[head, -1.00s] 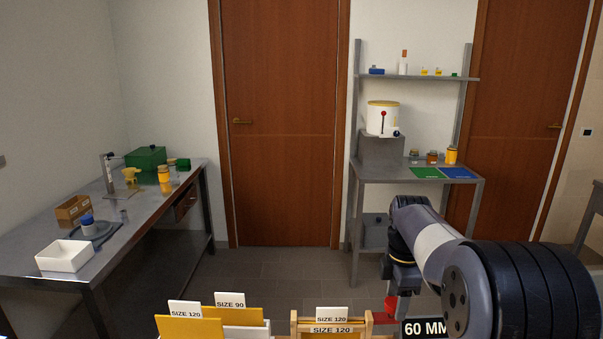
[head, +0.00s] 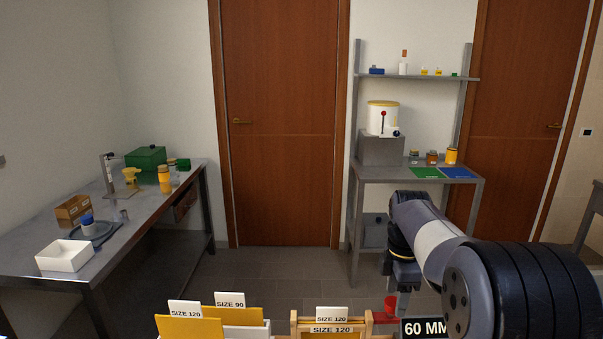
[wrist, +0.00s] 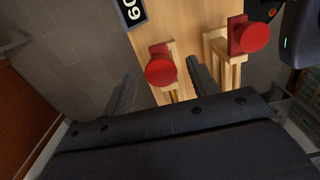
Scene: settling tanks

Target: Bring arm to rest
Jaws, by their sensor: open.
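My gripper (wrist: 161,72) is open in the wrist view, its two dark fingers apart with nothing visibly held. A round red knob (wrist: 161,70) on a wooden frame shows between and beyond the fingers; I cannot tell how far below it is. A second red knob (wrist: 255,37) lies to its right. In the head view my arm (head: 432,240) reaches forward at the right and bends down at its wrist. The fingertips are not clear there. A red knob (head: 390,304) shows just below and left of the wrist.
Wooden frames with a size 120 card (head: 331,329) and yellow folders (head: 190,327) stand close in front. A "60 MM" sign (head: 424,328) is beside my arm. A steel bench (head: 150,215) is left, a shelved table (head: 400,176) right. Floor (head: 270,270) between is clear.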

